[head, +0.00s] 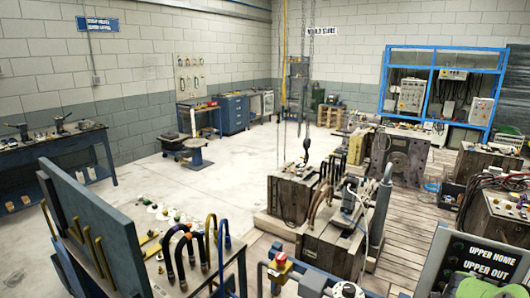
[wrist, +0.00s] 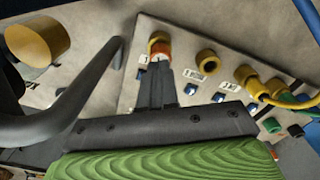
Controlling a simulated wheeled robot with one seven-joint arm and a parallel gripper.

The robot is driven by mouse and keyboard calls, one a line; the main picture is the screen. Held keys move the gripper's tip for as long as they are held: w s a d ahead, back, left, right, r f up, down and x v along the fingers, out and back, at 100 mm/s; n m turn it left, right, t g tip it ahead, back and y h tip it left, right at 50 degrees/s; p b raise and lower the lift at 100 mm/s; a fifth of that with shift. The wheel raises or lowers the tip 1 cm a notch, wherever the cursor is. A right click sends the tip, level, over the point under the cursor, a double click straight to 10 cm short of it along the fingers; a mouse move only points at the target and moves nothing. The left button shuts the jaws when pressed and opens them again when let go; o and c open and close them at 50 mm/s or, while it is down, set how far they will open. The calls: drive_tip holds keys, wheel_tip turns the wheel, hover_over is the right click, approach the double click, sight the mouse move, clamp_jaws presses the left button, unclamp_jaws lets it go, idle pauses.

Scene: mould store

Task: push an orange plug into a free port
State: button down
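In the wrist view my gripper (wrist: 160,62) has its two dark grey fingers close together at an orange plug (wrist: 161,50). The orange plug is between the fingertips, in line with a yellow port (wrist: 157,37) on a grey panel (wrist: 215,100). The fingertips hide part of the plug, so I cannot tell how deep it sits. To its right are a yellow port (wrist: 207,62) with no cable showing and another yellow fitting (wrist: 246,76) with a yellow cable. The gripper and plug are not clearly visible in the head view.
A dark curved bar (wrist: 80,95) and a large yellow cylinder (wrist: 38,40) are left of the fingers. Small blue parts and white labels lie beside the ports. In the head view, moulds with hoses (head: 330,235) stand on wooden decking; the pale floor (head: 225,165) is open.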

drive_tip(key=shift+f+b, duration=0.95)
drive_tip(key=shift+f, duration=0.15)
drive_tip(key=shift+r, duration=0.15)
idle(0.3)
drive_tip(key=shift+r+p, duration=2.2)
drive_tip(key=shift+r, duration=1.3)
drive_tip(key=shift+a+r, duration=0.1)
drive_tip(key=s+a+r+n+t+h+b, duration=0.1)
drive_tip(key=s+a+r+n, duration=0.2)
drive_tip(key=a+r+n, duration=0.65)
drive_tip(key=s+a+r+n+t+h+b, duration=0.1)
drive_tip(key=s+a+r+n+t, duration=0.1)
drive_tip(key=a+r+n, duration=0.7)
drive_tip(key=s+a+n+t+y, duration=0.1)
drive_tip(key=s+a+n, duration=0.3)
drive_tip(key=s+n, duration=0.3)
drive_tip(key=s+a+n+t+y+b, duration=0.1)
drive_tip(key=s+a+n, duration=0.3)
drive_tip(key=s+n, duration=0.3)
drive_tip(key=n, duration=0.4)
drive_tip(key=shift+s+a+r+t+b, duration=0.25)
drive_tip(key=shift+s+a+t+b, duration=0.05)
drive_tip(key=shift+s, duration=0.05)
